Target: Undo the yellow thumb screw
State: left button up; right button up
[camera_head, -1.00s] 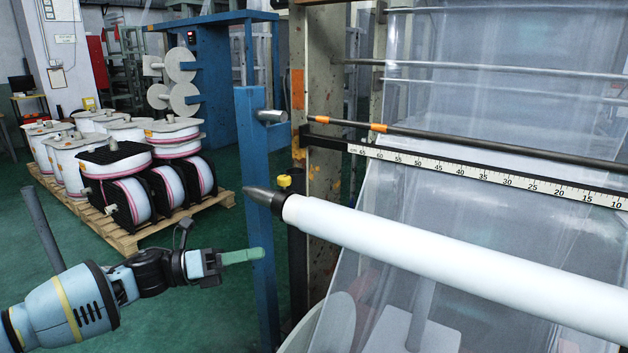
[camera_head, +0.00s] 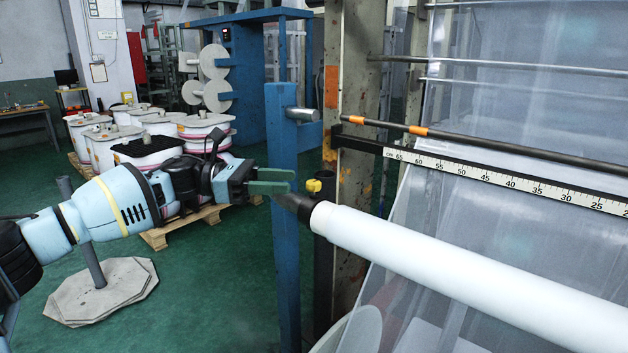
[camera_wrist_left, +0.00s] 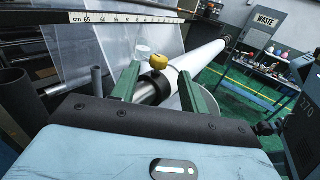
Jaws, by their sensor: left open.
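The yellow thumb screw (camera_head: 313,186) sits on top of the dark collar at the near end of the white roller (camera_head: 420,255). In the left wrist view the yellow thumb screw (camera_wrist_left: 158,61) lies between and beyond the two green fingers, with the white roller (camera_wrist_left: 205,60) running away behind it. My left gripper (camera_head: 278,181) is open and empty, its fingers just left of the screw and apart from it. The gripper (camera_wrist_left: 160,82) also shows at the bottom of the wrist view. My right gripper is not in view.
A blue post (camera_head: 283,230) stands close beside the fingers. A ruler bar (camera_head: 490,178) and clear film (camera_head: 490,110) lie behind the roller. Wrapped reels stand on a wooden pallet (camera_head: 180,229).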

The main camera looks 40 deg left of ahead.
aim_at(313, 182)
pick_arm(q)
jog(key=x, duration=0.1)
jog(key=p+x, duration=0.1)
jog(key=x, duration=0.3)
jog(key=shift+d+r, duration=0.2)
jog(key=shift+r, duration=0.1)
jog(key=shift+w+d+f+p, duration=0.15)
jog(key=shift+w+d+p, duration=0.2)
jog(key=shift+d, duration=0.15)
jog(key=shift+w+d+f, duration=0.1)
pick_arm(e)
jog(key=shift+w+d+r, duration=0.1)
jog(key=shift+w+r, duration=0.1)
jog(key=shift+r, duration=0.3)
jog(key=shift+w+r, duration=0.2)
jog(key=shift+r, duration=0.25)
pick_arm(q)
jog(key=shift+c, duration=0.4)
